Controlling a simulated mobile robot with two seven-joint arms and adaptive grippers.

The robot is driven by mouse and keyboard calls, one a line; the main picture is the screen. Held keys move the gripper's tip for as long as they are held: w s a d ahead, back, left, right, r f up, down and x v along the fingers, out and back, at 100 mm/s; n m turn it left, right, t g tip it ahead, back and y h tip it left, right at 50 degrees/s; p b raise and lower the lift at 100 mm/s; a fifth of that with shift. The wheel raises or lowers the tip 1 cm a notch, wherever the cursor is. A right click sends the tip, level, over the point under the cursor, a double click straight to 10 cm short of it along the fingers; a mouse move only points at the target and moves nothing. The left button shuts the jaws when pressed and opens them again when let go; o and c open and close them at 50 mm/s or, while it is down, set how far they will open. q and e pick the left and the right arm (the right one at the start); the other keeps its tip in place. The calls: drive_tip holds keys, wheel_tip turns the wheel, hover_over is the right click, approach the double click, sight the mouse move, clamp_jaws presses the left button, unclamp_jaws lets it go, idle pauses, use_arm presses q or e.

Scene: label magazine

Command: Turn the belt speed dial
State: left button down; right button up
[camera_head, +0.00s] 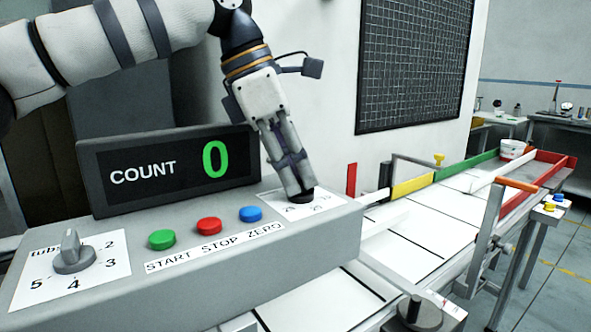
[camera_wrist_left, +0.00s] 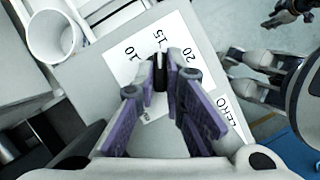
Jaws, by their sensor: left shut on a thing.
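The belt speed dial is a small dark knob (camera_head: 302,197) on a white scale card (camera_head: 325,204) at the right end of the grey control box. In the left wrist view the knob (camera_wrist_left: 160,74) sits between the fingertips, with 10, 15 and 20 printed around it. Its narrow top lies roughly in line with 15, but the fingers hide part of it and the lower marks. My left gripper (camera_head: 300,192) comes down from above and is shut on the dial. Part of what looks like my right gripper (camera_wrist_left: 290,12) shows in the left wrist view's top right corner.
Green (camera_head: 161,239), red (camera_head: 209,226) and blue (camera_head: 251,214) buttons sit left of the dial. A tube selector knob (camera_head: 72,252) is at the far left. The count display (camera_head: 170,170) reads 0.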

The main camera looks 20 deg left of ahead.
idle(0.5)
use_arm(q)
drive_tip(key=c, duration=1.7)
unclamp_jaws()
drive_tip(key=v, duration=1.2)
drive_tip(key=shift+a, duration=0.1)
drive_tip(key=shift+w, duration=0.1)
